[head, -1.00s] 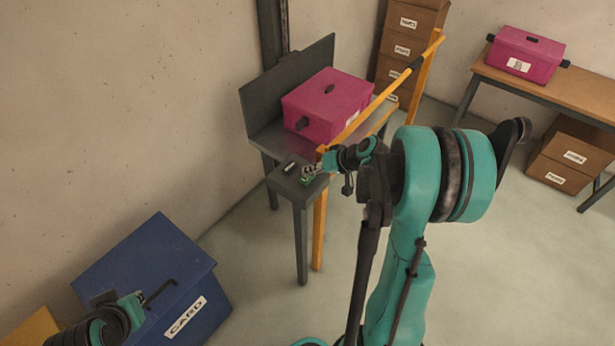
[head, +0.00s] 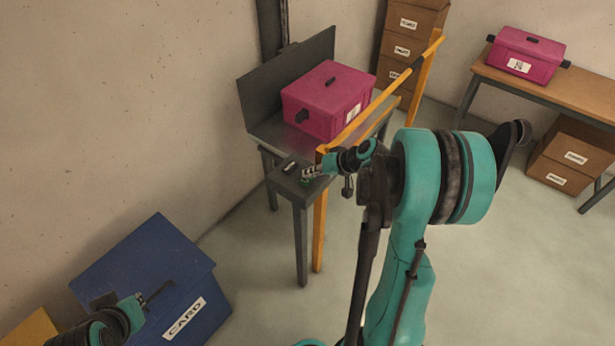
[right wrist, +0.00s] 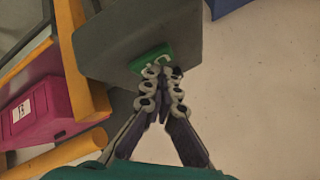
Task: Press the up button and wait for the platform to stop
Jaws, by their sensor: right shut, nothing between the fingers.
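The platform (head: 268,130) is a grey plate with an upright back panel (head: 287,80), carrying a pink box (head: 327,100). In front of it a grey stand (head: 284,184) bears the green button (head: 306,182). The right wrist view shows the green button (right wrist: 150,58) with a pale mark, partly covered by my fingertips. My right gripper (head: 309,172) is shut and empty, its tips at the button's edge; I cannot tell whether they touch it. My left gripper (head: 159,291) is over the blue bin at lower left, away from the platform; its jaw state is unclear.
A yellow rail (head: 380,98) runs beside the platform, close to my right wrist. A small dark fitting (head: 290,167) sits on the stand. The blue card bin (head: 150,262) is at lower left. Another pink box (head: 525,55) rests on a table (head: 560,90) at right.

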